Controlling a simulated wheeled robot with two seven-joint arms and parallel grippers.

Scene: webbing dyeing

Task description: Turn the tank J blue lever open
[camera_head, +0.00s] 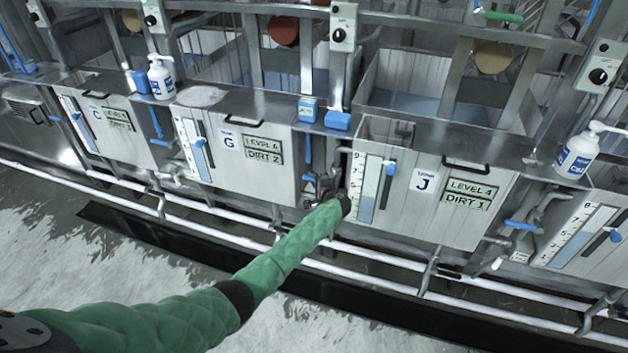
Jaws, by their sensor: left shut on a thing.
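Tank J (412,222) is a grey metal tank with a "J" label, a "LEVEL 4 / DIRT 1" plate and a level gauge (366,205). My left gripper (323,186), at the end of the green-sleeved arm, is at the lower left of tank J, in the gap between tanks G and J. It is shut on a blue lever (308,177), of which only a small blue bit shows; the gripper and arm end hide the rest. An upright blue handle (308,150) is just above. My right gripper is out of view.
Tank G (270,185) is to the left and tank C (130,143) farther left. Another blue lever (520,225) lies right of tank J. White pipes (230,237) run below the tanks. White bottles stand on the ledge. The floor in front is clear.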

